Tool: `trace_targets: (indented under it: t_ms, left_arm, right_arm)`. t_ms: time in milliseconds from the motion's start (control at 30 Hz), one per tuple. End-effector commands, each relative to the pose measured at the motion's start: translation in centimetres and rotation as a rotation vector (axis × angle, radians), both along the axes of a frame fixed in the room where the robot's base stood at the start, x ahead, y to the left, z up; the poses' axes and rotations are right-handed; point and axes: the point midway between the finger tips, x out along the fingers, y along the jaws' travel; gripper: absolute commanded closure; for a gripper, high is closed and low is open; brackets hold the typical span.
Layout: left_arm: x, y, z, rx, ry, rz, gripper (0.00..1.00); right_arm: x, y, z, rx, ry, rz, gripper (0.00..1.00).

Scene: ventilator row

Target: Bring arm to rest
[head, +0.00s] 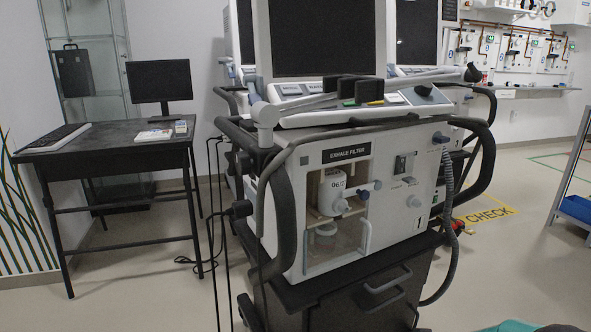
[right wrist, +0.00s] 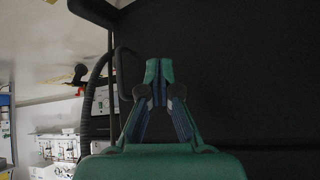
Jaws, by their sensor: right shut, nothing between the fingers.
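My right gripper (right wrist: 160,72) shows in the right wrist view with its green fingertips together. Nothing is between them. It points toward a broad dark surface that fills much of that view; I cannot tell how far off it is. In the head view only a teal and dark piece, probably part of my right arm, shows at the bottom right edge. My left gripper is in neither view. The ventilator (head: 392,218) numbered 1 stands in the middle of the head view. A white filter canister (head: 331,193) sits in its window under the "EXHALE FILTER" label.
A grey hose (head: 447,200) hangs on the ventilator's right side. A blue bin (head: 577,207) is at the right edge. Floor (head: 525,265) is clear right of the ventilator.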

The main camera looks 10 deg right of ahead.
Motion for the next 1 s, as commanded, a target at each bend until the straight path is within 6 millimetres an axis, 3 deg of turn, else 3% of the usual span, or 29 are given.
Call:
trace_targets:
  t_ms: [33, 200, 300, 400, 533, 733, 767, 800, 1000]
  left_arm:
    - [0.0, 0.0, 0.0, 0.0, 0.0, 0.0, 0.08]
    - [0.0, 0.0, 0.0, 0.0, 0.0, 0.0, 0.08]
    - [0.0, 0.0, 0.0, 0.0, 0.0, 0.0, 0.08]
    - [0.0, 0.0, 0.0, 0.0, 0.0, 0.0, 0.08]
    - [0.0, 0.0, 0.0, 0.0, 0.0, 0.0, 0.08]
    - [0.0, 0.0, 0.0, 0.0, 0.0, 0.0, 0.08]
    - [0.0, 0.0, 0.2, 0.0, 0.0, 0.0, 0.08]
    - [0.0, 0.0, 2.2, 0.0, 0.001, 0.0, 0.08]
    - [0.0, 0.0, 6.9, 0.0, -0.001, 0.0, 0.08]
  right_arm:
    - [-1.2, 4.1, -1.6, 0.038, 0.045, 0.048, 1.0]
    - [-7.5, 14.8, -5.6, 0.153, 0.206, 0.155, 1.0]
    - [-12.5, 19.8, -7.3, 0.21, 0.312, 0.196, 1.0]
    - [-17.5, 23.1, -8.4, 0.254, 0.413, 0.215, 1.0]
    - [-23.5, 25.6, -9.0, 0.294, 0.527, 0.218, 1.0]
    - [-32.0, 27.1, -8.7, 0.346, 0.692, 0.147, 1.0]
    - [-31.9, 27.0, -8.5, 0.357, 0.687, 0.096, 1.0]
    - [-31.5, 27.0, -6.5, 0.354, 0.681, 0.106, 1.0]
    - [-31.5, 27.0, -1.9, 0.353, 0.68, 0.109, 1.0]
